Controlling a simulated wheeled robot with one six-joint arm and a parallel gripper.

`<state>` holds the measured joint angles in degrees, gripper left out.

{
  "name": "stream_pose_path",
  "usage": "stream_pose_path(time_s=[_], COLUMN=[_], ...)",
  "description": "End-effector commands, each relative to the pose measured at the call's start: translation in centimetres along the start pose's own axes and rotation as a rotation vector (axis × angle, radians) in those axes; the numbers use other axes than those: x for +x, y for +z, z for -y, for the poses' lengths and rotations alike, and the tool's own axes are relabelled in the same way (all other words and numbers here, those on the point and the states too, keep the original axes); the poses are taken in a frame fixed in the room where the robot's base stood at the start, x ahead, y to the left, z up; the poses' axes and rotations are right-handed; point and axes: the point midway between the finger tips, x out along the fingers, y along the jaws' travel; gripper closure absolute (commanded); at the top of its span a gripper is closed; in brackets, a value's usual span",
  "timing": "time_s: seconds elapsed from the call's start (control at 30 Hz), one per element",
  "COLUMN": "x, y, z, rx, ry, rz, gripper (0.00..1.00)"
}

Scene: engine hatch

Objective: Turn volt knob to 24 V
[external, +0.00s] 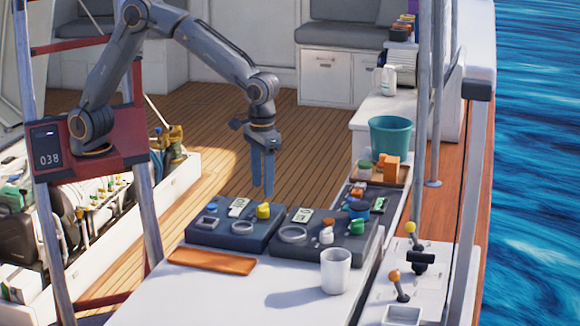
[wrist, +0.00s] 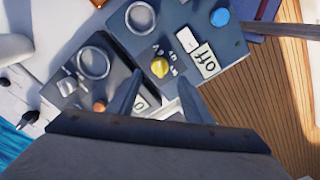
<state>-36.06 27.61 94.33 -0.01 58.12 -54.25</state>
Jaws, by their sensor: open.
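A yellow knob (external: 263,211) stands on the left dark panel box (external: 230,240). In the wrist view the yellow knob (wrist: 160,67) has small light marks around it, too small to read. Beside it is a white label (wrist: 204,59) reading "Off". My gripper (external: 262,194) points down above the yellow knob, with a small gap between them. In the wrist view my gripper (wrist: 161,82) has its fingers apart, with the knob showing between and just beyond the tips. It holds nothing.
A second dark panel box (external: 325,255) with a green knob (external: 357,227) and a white knob (external: 326,236) sits close on the right. A blue button (wrist: 220,17) and a ring (wrist: 140,17) flank the yellow knob. A white cup (external: 336,272) and orange tray (external: 211,262) stand in front.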

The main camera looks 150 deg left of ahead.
Motion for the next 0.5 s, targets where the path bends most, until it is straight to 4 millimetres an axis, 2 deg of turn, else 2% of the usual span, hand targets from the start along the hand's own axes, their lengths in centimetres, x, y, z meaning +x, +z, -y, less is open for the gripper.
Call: stream_pose_path(time_s=[0.3,0.5], x=[4.8,6.5], y=[0.2,0.1], z=[0.1,0.0], rx=[0.004,0.005], ry=[-0.002,0.000], rz=[0.001,0.000], gripper=[0.54,0.54])
